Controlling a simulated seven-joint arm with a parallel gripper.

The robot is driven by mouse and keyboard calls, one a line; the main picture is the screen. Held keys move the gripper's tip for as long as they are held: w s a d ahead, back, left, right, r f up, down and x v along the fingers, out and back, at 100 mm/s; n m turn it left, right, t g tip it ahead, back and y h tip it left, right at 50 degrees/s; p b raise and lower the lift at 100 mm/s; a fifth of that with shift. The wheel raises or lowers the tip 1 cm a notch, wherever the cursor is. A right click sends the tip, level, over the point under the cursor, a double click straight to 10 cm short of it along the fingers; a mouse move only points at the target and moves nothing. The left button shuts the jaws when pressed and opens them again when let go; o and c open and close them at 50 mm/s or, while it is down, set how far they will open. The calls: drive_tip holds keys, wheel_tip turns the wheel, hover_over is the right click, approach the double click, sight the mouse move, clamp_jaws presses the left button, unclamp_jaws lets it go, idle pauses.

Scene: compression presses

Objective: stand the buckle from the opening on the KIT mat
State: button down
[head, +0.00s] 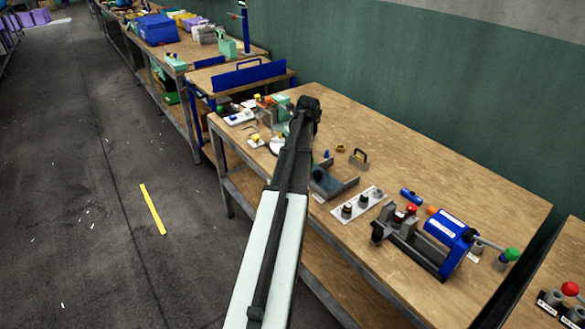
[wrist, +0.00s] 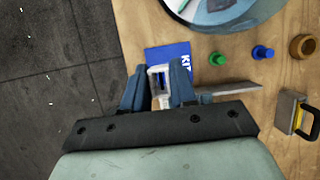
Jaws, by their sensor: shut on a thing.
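In the wrist view my gripper (wrist: 157,72) has its two blue fingers shut on a pale grey, frame-shaped buckle (wrist: 158,80). The blue KIT mat (wrist: 168,56) lies on the wooden bench just beyond the fingertips, partly hidden by the fingers and buckle. In this picture the buckle overlaps the mat's near part; I cannot tell whether it touches the mat. In the head view my arm hides the buckle and the mat, and the fingers cannot be made out. The opening it came from cannot be identified.
Right of the mat are a green peg (wrist: 217,58), a blue peg (wrist: 263,52), a brown ring (wrist: 302,46) and a grey block with a yellow-black handle (wrist: 291,112). A round dish (wrist: 228,25) is beyond. A blue press (head: 452,230) stands on the bench.

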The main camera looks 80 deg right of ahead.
drive_tip(key=shift+f, duration=4.2)
drive_tip(key=shift+f, duration=0.15)
drive_tip(key=c, duration=0.9)
unclamp_jaws()
drive_tip(key=v, duration=1.2)
